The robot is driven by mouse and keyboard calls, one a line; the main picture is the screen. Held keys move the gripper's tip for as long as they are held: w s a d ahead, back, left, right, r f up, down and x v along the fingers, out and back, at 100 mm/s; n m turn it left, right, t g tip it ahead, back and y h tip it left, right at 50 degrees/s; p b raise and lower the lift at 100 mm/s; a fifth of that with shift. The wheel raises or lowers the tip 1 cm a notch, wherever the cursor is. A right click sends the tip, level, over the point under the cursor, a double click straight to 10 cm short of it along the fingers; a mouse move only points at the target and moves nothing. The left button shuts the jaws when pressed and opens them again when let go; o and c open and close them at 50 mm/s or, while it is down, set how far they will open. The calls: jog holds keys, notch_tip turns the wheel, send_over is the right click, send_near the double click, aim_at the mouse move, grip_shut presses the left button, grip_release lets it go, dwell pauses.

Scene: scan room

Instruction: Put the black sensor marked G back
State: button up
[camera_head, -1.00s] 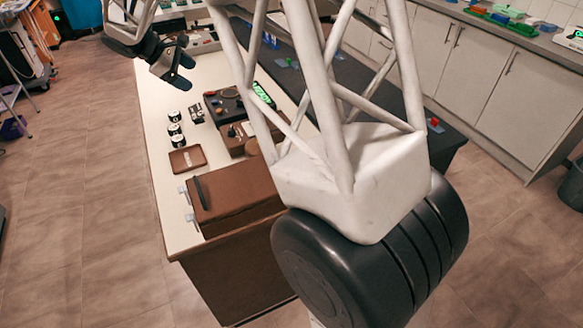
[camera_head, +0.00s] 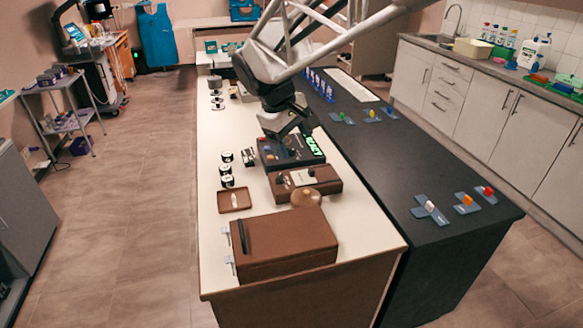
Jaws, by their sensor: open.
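Several small black cylinders with pale label bands stand on the white counter: one at the back (camera_head: 227,156), one in the middle (camera_head: 226,168) and one at the front (camera_head: 228,181). Their letters are too small to read, so I cannot tell which is marked G. A small black-and-white item (camera_head: 249,156) lies to their right. My gripper (camera_head: 289,131) is open, above or in front of a dark device (camera_head: 275,157) with a green lit display (camera_head: 313,144). Nothing shows between its fingers, though the area is dark.
A brown case (camera_head: 285,240) is closed at the counter's front. A brown tray (camera_head: 234,207) holds a small pale item. The dark counter (camera_head: 400,165) on the right carries coloured pieces.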

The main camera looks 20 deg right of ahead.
jog(key=s+f+m+t+y, duration=0.1)
jog(key=s+f+m, duration=0.1)
jog(key=s, duration=0.9)
jog(key=s+d+f+m+t+y, duration=0.1)
jog(key=s+m, duration=0.3)
jog(key=s, duration=0.8)
jog(key=shift+s+d+f+y, duration=0.2)
jog(key=shift+s+f+y, duration=0.1)
jog(key=shift+f+y, duration=0.5)
